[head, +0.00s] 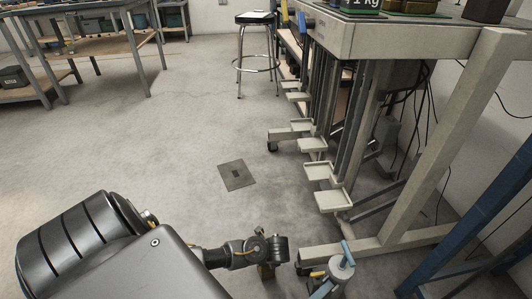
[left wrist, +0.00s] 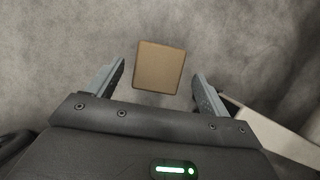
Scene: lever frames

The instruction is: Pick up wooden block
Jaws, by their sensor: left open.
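The wooden block (left wrist: 160,67) is a plain tan, square-faced piece on the grey concrete floor. In the left wrist view it lies between the two fingers of my left gripper (left wrist: 160,76), with a gap on each side. The fingers are open and do not touch it. My right gripper is not in view.
A grey metal frame (head: 380,243) with several pedal-like plates (head: 333,200) stands to the right. A blue-handled fitting (head: 347,254) is close to the right of my left wrist. A stool (head: 256,50) and a workbench (head: 85,45) stand farther back. The floor at left centre is clear.

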